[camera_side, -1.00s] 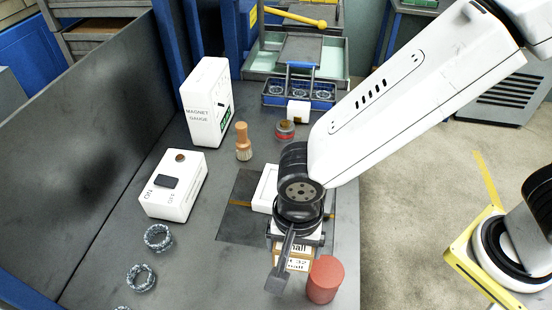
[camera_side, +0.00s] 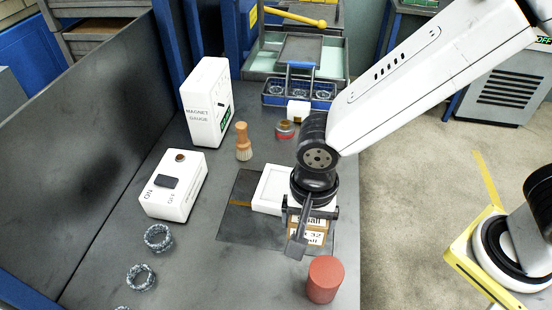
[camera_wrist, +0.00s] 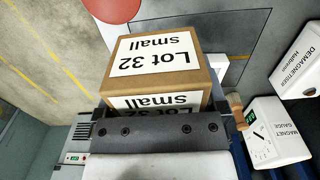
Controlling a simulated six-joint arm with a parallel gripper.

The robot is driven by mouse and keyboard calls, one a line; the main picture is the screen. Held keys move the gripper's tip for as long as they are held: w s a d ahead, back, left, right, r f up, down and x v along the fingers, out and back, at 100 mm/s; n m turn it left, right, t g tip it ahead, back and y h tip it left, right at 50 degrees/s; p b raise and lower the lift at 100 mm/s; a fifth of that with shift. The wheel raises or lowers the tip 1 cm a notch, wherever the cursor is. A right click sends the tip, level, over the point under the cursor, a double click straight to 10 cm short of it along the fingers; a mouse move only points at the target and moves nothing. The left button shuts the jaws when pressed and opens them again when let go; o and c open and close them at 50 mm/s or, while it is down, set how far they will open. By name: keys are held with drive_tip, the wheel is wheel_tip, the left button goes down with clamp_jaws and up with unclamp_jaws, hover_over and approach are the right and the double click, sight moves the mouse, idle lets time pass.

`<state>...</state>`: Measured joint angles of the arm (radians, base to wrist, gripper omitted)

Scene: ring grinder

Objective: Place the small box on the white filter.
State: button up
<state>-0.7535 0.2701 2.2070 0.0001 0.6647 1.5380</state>
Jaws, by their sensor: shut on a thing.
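The small box (camera_side: 308,238) is brown cardboard with white labels reading "Lot 32 small". My gripper (camera_side: 304,212) is shut on it, pointing down. In the wrist view the box (camera_wrist: 160,68) fills the middle, just beyond the dark gripper bar (camera_wrist: 160,130). The white filter (camera_side: 272,188) is a square white tray with a raised rim on a dark mat. The box is in front and to the right of it in the side view, overlapping its right part in the picture. The filter's right part is hidden by my gripper. I cannot tell the box's height above the mat.
A red cylinder (camera_side: 325,279) stands close in front of the box. A white ON/OFF box (camera_side: 173,185), a magnet gauge (camera_side: 207,103) and a brush (camera_side: 244,142) stand to the left. Several grey rings (camera_side: 158,238) lie at front left. The dark mat (camera_side: 240,222) is clear left of the box.

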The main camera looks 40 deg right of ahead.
drive_tip(key=w+d+r, duration=0.1)
drive_tip(key=d+r, duration=0.1)
drive_tip(key=d, duration=1.1)
drive_tip(key=shift+w+d+r, duration=0.15)
drive_tip(key=shift+d+r, duration=0.05)
drive_tip(key=shift+r, duration=0.1)
drive_tip(key=shift+w, duration=0.1)
drive_tip(key=w+a+f, duration=0.1)
drive_tip(key=w+f, duration=0.1)
drive_tip(key=w, duration=0.2)
drive_tip(key=w+a+f, duration=0.1)
drive_tip(key=w+f, duration=0.2)
drive_tip(key=w, duration=0.1)
drive_tip(key=w+a+f, duration=0.1)
drive_tip(key=w+f, duration=0.2)
drive_tip(key=w, duration=0.1)
drive_tip(key=shift+a+f, duration=0.15)
drive_tip(key=shift+a, duration=0.05)
drive_tip(key=shift+w+a+f, duration=0.1)
drive_tip(key=shift+w+f, duration=0.35)
drive_tip(key=shift+f, duration=0.05)
drive_tip(key=shift+f, duration=0.1)
drive_tip(key=shift+w+a+f, duration=0.1)
drive_tip(key=shift+w+f, duration=0.1)
drive_tip(key=shift+f, duration=1.55)
